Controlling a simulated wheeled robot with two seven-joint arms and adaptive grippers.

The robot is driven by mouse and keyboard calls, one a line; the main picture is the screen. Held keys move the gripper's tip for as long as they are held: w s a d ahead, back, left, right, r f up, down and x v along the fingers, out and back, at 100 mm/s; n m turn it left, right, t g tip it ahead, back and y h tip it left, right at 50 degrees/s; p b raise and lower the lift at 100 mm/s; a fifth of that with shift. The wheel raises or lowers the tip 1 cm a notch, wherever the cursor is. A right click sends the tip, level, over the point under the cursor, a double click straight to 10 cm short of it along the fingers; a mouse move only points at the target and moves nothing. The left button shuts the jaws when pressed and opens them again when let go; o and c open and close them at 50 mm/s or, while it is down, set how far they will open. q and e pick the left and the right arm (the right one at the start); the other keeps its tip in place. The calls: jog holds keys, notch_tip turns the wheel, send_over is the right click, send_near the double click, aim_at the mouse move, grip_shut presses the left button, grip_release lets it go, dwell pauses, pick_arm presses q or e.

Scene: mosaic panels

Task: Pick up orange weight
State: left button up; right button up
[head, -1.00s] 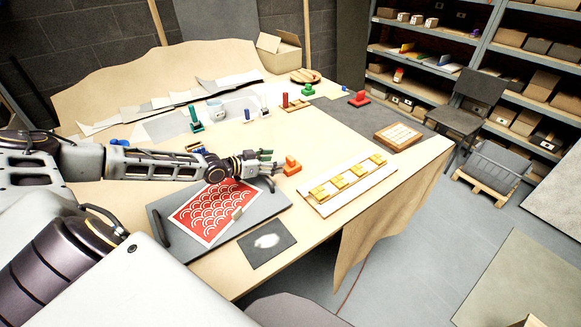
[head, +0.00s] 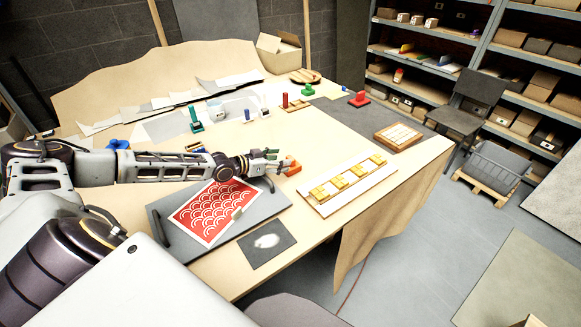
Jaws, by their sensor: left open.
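The orange weight (head: 293,168) stands on the table, between the red patterned panel and the board with yellow blocks. My left gripper (head: 275,162) is open at the left side of the weight, with its fingers pointing right toward it. One finger shows just left of the weight's upper part; I cannot tell whether it touches. The weight's left side is partly hidden by the gripper. My right gripper is not in view.
A grey tray (head: 168,229) holding the red patterned panel (head: 208,208) lies in front of my left arm. The board (head: 318,204) with several yellow blocks is to the right. A red weight (head: 359,98) and green pieces stand farther back.

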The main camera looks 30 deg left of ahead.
aim_at(286, 158)
pick_arm(q)
jog(key=shift+x, duration=1.85)
jog(key=shift+c, duration=0.3)
grip_shut()
jog(key=shift+w+r, duration=0.1)
jog(key=shift+r, duration=0.05)
